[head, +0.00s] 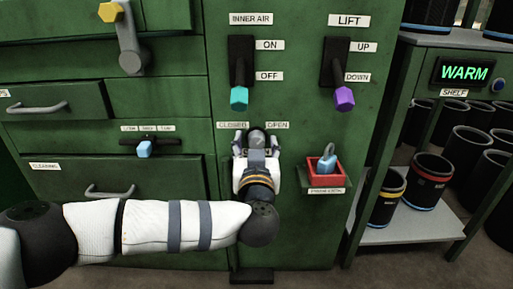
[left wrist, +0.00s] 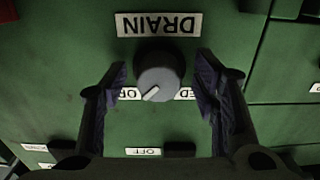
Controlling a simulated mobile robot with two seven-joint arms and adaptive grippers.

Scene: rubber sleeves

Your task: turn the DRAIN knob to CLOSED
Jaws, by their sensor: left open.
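The DRAIN knob (left wrist: 160,72) is a round grey knob on the green panel, with a white pointer line. In the left wrist view, which is upside down, the line points to the lower left, towards the partly hidden OPEN label (left wrist: 130,93). The CLOSED label (head: 232,125) is at the knob's upper left in the head view, and OPEN at its upper right. My left gripper (head: 257,143) is open in front of the knob. Its fingers (left wrist: 162,80) stand on either side of the knob, with gaps visible. My right gripper is not in view.
Above are the INNER AIR lever (head: 239,97) and the LIFT lever (head: 344,97). A red box with a blue padlock (head: 327,163) is right of the gripper. A small blue slider (head: 144,149) is to the left. A shelf (head: 400,232) with dark sleeves stands at the right.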

